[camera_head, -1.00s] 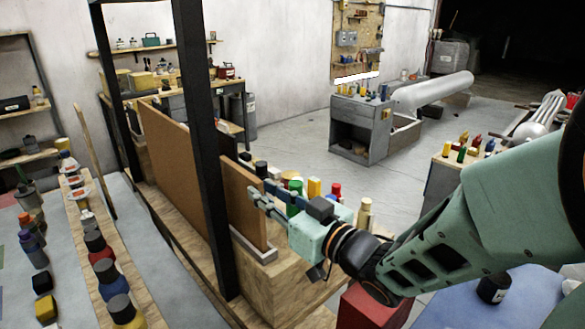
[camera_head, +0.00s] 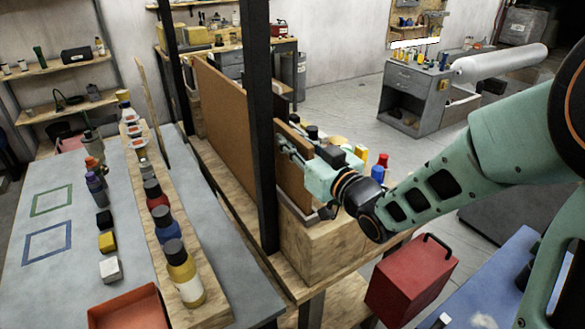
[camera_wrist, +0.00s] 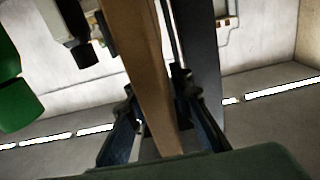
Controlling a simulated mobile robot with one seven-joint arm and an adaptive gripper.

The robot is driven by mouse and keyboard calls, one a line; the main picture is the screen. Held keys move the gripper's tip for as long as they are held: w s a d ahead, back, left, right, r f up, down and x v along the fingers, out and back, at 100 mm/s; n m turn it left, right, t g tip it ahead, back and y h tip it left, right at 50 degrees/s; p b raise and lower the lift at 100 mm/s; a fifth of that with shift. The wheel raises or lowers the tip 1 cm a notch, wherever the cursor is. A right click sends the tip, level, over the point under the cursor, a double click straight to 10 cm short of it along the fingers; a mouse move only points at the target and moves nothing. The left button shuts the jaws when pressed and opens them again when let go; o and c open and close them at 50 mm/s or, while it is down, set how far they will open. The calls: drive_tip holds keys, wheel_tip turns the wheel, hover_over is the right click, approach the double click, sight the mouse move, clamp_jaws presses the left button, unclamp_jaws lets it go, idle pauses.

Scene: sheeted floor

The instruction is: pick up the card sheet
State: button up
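The card sheet, a thin brown upright board (camera_head: 293,188), stands in a narrow slot on a wooden block, just right of the dark post. My gripper (camera_head: 287,147) is at its upper right edge. In the wrist view the brown sheet (camera_wrist: 150,75) runs between the two fingers of my gripper (camera_wrist: 154,90), one on each side. The fingers are spread, with a narrow gap beside the sheet on the left; firm contact does not show. The sheet's lower end is hidden in the slot in the head view.
A larger brown board (camera_head: 225,110) stands left of the dark post (camera_head: 262,130). Several bottles, including a yellow one (camera_head: 182,275), line a wooden strip at left. A red box (camera_head: 412,278) is below my arm. Coloured items (camera_head: 378,170) stand behind my gripper.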

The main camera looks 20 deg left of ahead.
clamp_jaws()
drive_tip(key=shift+r, duration=0.15)
idle(0.4)
